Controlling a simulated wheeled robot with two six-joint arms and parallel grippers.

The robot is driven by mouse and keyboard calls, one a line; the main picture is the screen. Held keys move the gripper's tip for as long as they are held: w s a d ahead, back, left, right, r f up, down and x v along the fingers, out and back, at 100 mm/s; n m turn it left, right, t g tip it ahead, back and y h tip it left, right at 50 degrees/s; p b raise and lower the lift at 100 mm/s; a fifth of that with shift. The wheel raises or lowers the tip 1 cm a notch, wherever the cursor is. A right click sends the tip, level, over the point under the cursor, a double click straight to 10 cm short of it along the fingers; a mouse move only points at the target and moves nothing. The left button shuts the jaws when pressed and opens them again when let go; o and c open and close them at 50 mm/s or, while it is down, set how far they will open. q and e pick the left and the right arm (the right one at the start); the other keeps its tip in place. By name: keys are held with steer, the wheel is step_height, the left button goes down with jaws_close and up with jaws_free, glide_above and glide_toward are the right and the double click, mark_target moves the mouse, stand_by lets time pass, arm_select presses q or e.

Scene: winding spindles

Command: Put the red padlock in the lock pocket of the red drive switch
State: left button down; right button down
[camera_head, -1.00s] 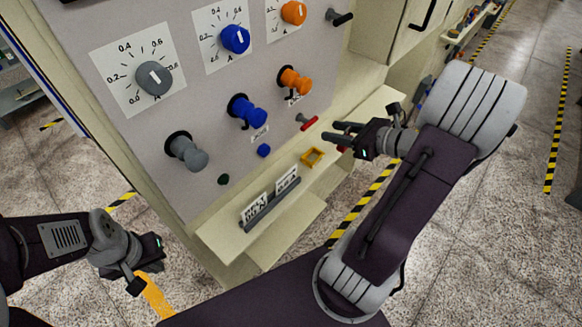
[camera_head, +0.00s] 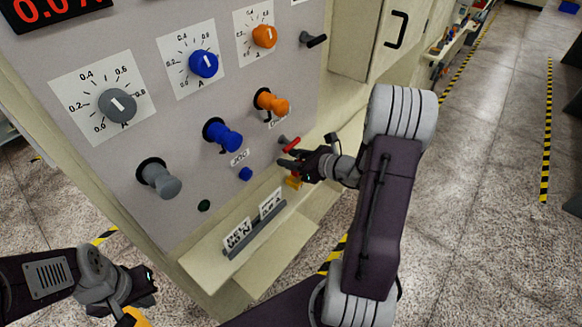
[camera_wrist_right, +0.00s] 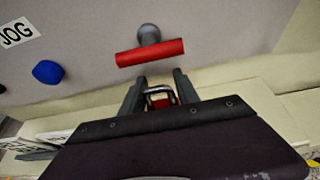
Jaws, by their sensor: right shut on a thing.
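The red drive switch (camera_head: 289,143) is a red bar handle on a grey stem, low on the grey panel; in the right wrist view the bar (camera_wrist_right: 150,52) lies nearly level. My right gripper (camera_head: 284,165) is just below and in front of it, apart from it. In the wrist view, my right gripper (camera_wrist_right: 158,86) is shut on the red padlock (camera_wrist_right: 162,103). Its metal shackle points towards the panel, below the red bar. I cannot make out the lock pocket. My left gripper (camera_head: 143,300) is at the lower left, away from the panel; its opening is unclear.
A blue button (camera_head: 245,174) and an orange knob (camera_head: 272,102) are nearby on the panel. A label rack (camera_head: 254,231) stands on the ledge. Open floor lies to the right.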

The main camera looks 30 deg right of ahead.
step_height(320, 180, down, 4)
steer(key=shift+r, duration=0.1)
steer(key=shift+d, duration=0.1)
steer(key=shift+f+b, duration=0.2)
steer(key=shift+b, duration=0.1)
steer(key=c, duration=1.3)
jaws_free()
steer(key=o, duration=0.4)
